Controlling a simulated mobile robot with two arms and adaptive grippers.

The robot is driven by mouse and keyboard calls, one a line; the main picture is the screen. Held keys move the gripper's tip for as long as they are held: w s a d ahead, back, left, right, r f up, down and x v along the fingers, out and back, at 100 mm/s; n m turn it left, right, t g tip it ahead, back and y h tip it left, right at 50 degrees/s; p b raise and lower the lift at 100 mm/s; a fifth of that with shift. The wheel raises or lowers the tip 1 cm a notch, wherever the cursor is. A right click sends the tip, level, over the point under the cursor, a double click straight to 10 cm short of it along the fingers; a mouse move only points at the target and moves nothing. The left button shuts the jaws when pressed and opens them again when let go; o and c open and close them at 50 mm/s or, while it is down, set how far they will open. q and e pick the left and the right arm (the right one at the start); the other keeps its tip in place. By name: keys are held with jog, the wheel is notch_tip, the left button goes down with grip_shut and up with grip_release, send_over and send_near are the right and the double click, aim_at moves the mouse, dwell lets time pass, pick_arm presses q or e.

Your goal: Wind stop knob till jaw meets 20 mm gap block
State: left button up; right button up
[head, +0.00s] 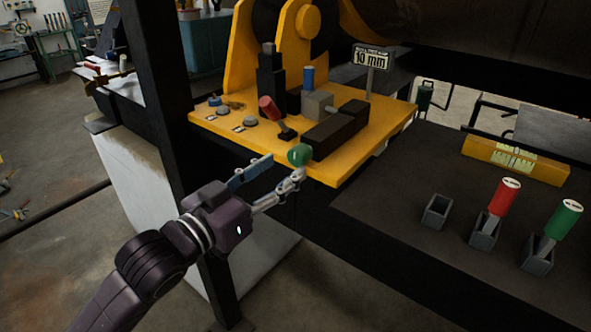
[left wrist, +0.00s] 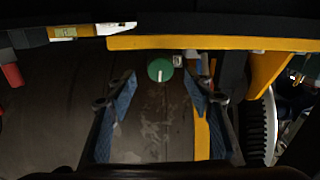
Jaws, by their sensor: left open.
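The green stop knob (head: 300,155) is at the front edge of the yellow plate; it also shows in the left wrist view (left wrist: 160,69) with a white mark pointing down. My left gripper (head: 284,166) is open. In the left wrist view its fingertips (left wrist: 160,82) stand either side of the knob, apart from it. On the plate, a grey block (head: 318,105) sits by a long dark block (head: 335,131), probably the jaw parts. A red-handled piece (head: 271,110) leans on the plate. Which piece is the 20 mm gap block I cannot tell. My right gripper is not in view.
A sign (head: 371,58) reads 10 mm above the yellow plate (head: 345,171). On the dark bench at right stand an empty holder (head: 437,212) and holders with a red handle (head: 504,196) and a green handle (head: 564,219). A black post (head: 168,90) rises behind my arm.

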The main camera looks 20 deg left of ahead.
aim_at(295, 159)
pick_arm(q)
jog(key=shift+w+d, duration=0.1)
jog(key=shift+w, duration=0.25)
jog(key=x, duration=0.4)
jog(key=shift+r+p, duration=0.1)
jog(key=shift+p, duration=0.2)
jog(key=shift+w+d, duration=0.1)
jog(key=shift+w, duration=0.2)
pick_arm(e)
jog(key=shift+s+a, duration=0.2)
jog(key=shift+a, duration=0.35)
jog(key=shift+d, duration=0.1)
pick_arm(q)
jog(key=shift+c, duration=0.8)
jog(key=c, duration=1)
jog(key=shift+n+p, duration=0.5)
jog(key=shift+p, duration=0.25)
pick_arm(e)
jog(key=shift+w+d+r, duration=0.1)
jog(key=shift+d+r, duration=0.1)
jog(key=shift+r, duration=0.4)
